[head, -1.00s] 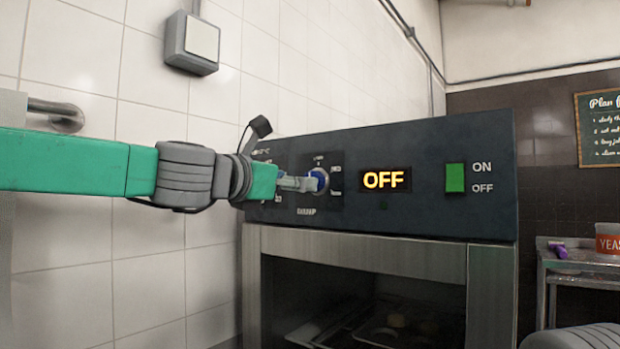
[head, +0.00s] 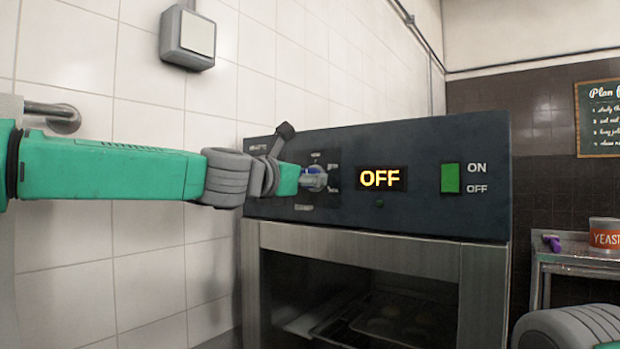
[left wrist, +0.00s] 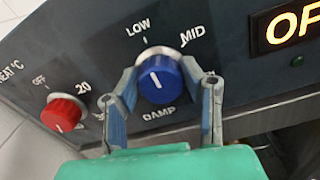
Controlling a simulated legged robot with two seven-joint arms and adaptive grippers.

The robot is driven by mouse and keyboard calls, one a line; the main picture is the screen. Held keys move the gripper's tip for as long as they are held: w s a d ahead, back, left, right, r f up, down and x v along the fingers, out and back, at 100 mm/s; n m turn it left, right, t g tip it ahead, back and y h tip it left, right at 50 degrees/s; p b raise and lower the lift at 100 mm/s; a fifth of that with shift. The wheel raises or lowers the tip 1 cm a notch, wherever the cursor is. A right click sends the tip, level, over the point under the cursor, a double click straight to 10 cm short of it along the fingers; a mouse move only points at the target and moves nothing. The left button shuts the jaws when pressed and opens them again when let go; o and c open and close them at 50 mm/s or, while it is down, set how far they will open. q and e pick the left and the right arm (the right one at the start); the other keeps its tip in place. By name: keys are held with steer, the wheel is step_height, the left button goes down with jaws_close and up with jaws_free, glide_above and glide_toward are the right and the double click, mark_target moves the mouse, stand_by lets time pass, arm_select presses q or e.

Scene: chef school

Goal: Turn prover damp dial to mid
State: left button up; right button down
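The blue damp dial (left wrist: 160,78) is on the dark prover panel (head: 415,150), with LOW and MID marks above it in the left wrist view. Its white pointer line tilts up and slightly left, towards LOW. My left gripper (left wrist: 160,70) has one finger on each side of the dial, very close to its rim. I cannot tell whether both fingers press on it. In the head view the left gripper (head: 315,180) covers much of the dial. My right gripper is out of view; only part of that arm shows at bottom right.
A red heat dial (left wrist: 62,113) sits left of the damp dial. The lit display (head: 381,178) reads OFF, with a green switch (head: 450,178) to its right. Trays lie inside the prover below. A yeast tin (head: 604,234) stands on a metal table at right.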

arm_select(q)
steer(key=shift+a+f, duration=0.1)
stand_by(0.3)
steer(key=shift+m, duration=0.5)
steer(key=m, duration=0.4)
steer(key=shift+d+f+m+b, duration=0.15)
steer(key=shift+d+m+b, duration=0.05)
steer(key=shift+m+b, duration=0.15)
steer(key=m+b, duration=0.1)
steer(key=m, duration=0.5)
steer(key=shift+f, duration=0.15)
steer(key=shift+s+d+f+m, duration=0.1)
steer(key=shift+m, duration=0.15)
steer(key=o, duration=1)
steer(key=shift+o, duration=0.7)
steer(key=shift+r, duration=0.25)
